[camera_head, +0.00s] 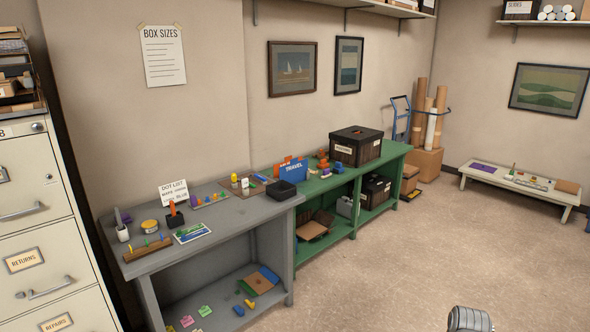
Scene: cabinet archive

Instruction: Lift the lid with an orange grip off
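A small dark box-like thing (175,219) stands on the grey bench, left of its middle, with an upright orange piece (172,207) on top. It may be the lid with the orange grip, but it is too small to tell lid from box. Other orange pieces show on the green bench, behind the blue TRAVEL box (292,171) and near the red and blue items (323,164). A grey rounded part, probably of my arm, shows at the bottom edge, right of centre, far from the benches. No gripper fingers show.
The grey bench (140,262) also holds a yellow tin (150,227), a white cup (123,233), a wooden pegged block (148,249), a card and an open black tray (281,190). A filing cabinet (38,240) stands at left. The floor (400,255) in front is clear.

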